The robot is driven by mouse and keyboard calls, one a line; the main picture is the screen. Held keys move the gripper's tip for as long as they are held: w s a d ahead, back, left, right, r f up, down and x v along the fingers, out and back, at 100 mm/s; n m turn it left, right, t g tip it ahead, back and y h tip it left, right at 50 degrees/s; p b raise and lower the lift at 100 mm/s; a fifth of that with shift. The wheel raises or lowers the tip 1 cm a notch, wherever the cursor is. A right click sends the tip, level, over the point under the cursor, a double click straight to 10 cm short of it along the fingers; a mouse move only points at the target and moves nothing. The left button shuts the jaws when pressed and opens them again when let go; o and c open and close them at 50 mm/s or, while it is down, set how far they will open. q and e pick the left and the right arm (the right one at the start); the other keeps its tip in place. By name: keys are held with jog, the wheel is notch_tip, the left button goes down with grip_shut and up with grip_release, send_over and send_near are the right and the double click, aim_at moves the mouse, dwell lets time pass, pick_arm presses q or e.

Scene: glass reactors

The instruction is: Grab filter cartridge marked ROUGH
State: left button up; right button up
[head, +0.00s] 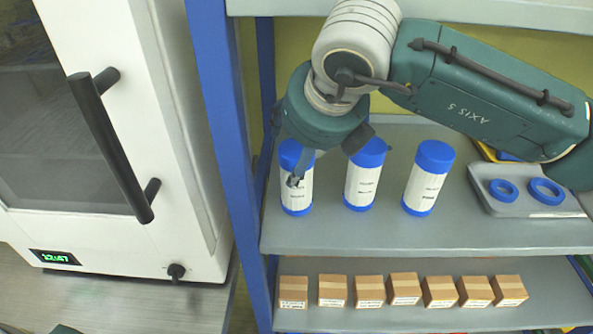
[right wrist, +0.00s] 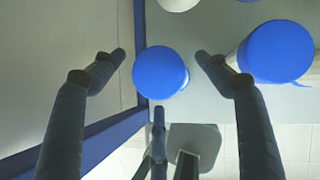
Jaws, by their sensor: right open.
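Three white filter cartridges with blue caps stand upright on the upper grey shelf: a left one (head: 298,190), a middle one (head: 361,185) and a right one (head: 424,188). Their labels are too small to read, so I cannot tell which says ROUGH. My right gripper (head: 308,163) is open at the left cartridge and partly hides its cap. In the right wrist view a blue cap (right wrist: 160,73) lies between the spread fingers, not gripped. Another blue cap (right wrist: 278,52) is to the right, beyond the right finger. My left gripper is not in view.
A blue shelf post (head: 225,130) stands close left of the cartridges. A grey tray (head: 480,198) with blue rings (head: 546,191) lies at the right. Several small cardboard boxes (head: 368,291) line the lower shelf. A white cabinet (head: 190,190) with a dark handle is at the left.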

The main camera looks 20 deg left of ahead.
jog(key=shift+w+a+f, duration=0.2)
jog(key=shift+w+f, duration=0.15)
jog(key=shift+f, duration=0.25)
jog(key=c, duration=1.6)
